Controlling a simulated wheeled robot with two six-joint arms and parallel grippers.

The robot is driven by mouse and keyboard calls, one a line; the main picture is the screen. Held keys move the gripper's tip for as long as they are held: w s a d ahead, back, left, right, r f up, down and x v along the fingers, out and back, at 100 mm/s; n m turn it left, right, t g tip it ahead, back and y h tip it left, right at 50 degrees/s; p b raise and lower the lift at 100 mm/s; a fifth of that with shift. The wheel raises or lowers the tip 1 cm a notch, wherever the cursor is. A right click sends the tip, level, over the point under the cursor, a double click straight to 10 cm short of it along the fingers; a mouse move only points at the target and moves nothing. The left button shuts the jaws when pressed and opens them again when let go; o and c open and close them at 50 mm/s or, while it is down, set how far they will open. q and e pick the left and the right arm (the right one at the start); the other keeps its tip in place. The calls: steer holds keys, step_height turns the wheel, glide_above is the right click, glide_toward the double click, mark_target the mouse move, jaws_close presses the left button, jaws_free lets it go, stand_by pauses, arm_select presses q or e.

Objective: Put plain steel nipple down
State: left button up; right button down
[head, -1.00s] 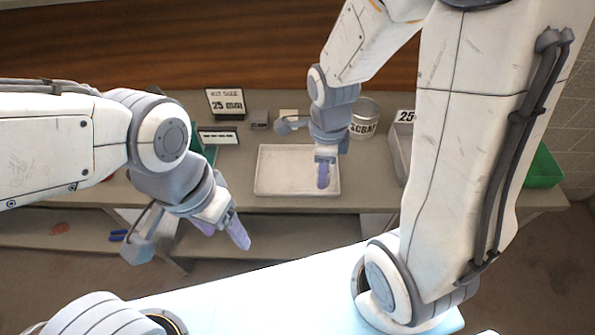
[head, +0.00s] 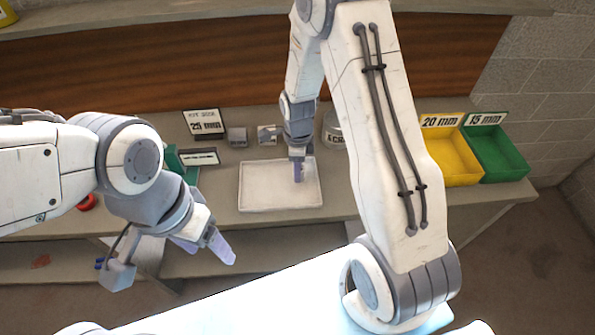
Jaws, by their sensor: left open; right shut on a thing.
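My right gripper (head: 297,173) points down over the right half of the pale, shallow tray (head: 262,192) on the bench. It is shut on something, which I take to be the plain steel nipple. The nipple itself is hidden by the fingers or too small to make out. I cannot tell whether the fingertips or the nipple touch the tray floor. My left gripper (head: 207,247) is open and empty, in front of the bench's front edge, left of and nearer than the tray.
Behind the tray stand a "25 mm" sign (head: 206,123), a small grey block (head: 237,137) and a partly hidden scrap can (head: 332,132). A yellow 20 mm bin (head: 450,168) and a green 15 mm bin (head: 503,157) stand at the right. The visible tray floor looks empty.

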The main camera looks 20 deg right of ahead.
steer(key=shift+f, duration=1.1)
steer(key=shift+f, duration=0.1)
steer(key=shift+c, duration=2.3)
jaws_free()
